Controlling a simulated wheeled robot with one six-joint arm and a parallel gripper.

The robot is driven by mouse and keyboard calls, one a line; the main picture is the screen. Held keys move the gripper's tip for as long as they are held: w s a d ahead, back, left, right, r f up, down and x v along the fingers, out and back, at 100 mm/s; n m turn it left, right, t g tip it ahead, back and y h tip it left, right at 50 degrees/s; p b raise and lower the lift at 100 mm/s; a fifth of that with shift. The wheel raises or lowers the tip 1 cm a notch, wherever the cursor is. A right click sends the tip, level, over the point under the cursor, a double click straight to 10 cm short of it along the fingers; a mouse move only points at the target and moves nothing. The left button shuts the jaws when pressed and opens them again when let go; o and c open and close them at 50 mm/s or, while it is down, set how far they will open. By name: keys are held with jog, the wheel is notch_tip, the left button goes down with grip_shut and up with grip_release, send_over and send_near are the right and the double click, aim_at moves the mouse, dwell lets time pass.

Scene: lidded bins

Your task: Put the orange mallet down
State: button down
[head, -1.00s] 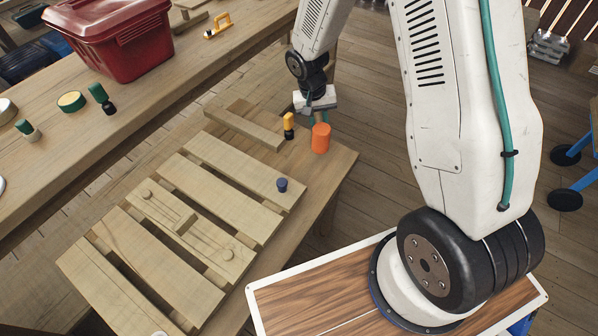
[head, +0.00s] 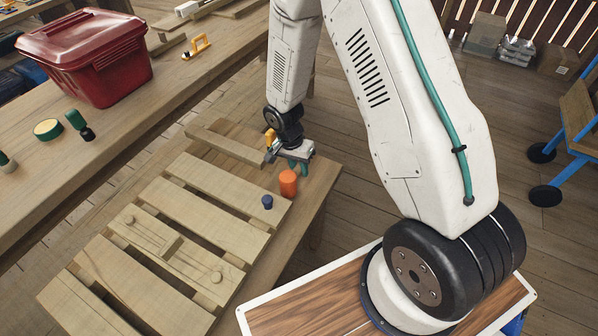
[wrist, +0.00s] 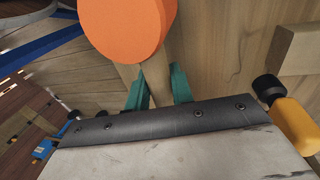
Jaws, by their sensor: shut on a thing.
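The orange mallet has an orange cylindrical head (head: 288,183) near the right end of the wooden workbench (head: 318,190). In the wrist view the round head face (wrist: 130,25) is large at the top, and its pale wooden handle (wrist: 155,80) runs down between the teal fingers. My gripper (head: 298,166) is shut on the handle, just behind the head in the head view. The fingers also show in the wrist view (wrist: 158,88), one on each side of the handle. I cannot tell whether the mallet touches the bench top.
A yellow-and-black tool (head: 270,138) stands close beside my gripper. A small dark blue piece (head: 267,202) sits left of the mallet on a slatted wooden panel (head: 170,245). A loose board (head: 225,146) lies behind. A red lidded bin (head: 95,62) stands on another bench.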

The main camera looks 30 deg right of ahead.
jog(key=shift+x, duration=0.9)
jog(key=shift+w, duration=0.15)
jog(key=c, duration=1.2)
grip_release()
jog(key=shift+f, duration=0.1)
